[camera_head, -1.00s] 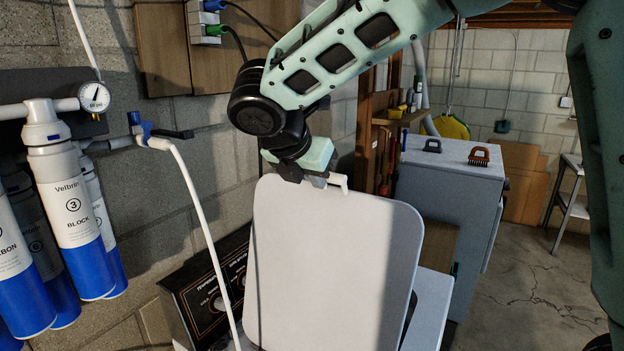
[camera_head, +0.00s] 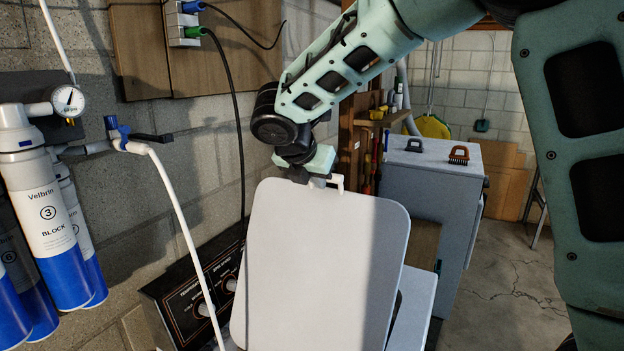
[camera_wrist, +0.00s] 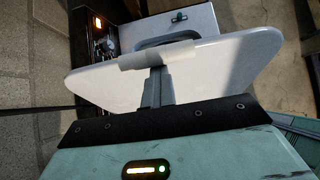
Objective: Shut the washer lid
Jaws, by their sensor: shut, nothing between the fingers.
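The washer lid (camera_head: 320,265) is a white rounded panel standing raised, nearly upright, above the washer (camera_head: 413,305). My gripper (camera_head: 328,181) is at the lid's top edge in the head view, with a white fingertip piece showing just over that edge. In the wrist view my gripper (camera_wrist: 158,68) is shut and empty, its fingers lying across the edge of the lid (camera_wrist: 215,65). I cannot tell for certain whether they touch it. The washer's opening is mostly hidden behind the lid.
A black control panel (camera_head: 200,290) with knobs lies left of the lid. A white hose (camera_head: 178,190) runs down in front of it. Filter canisters (camera_head: 50,215) hang on the left wall. A grey cabinet (camera_head: 435,200) stands behind right. Floor to the right is clear.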

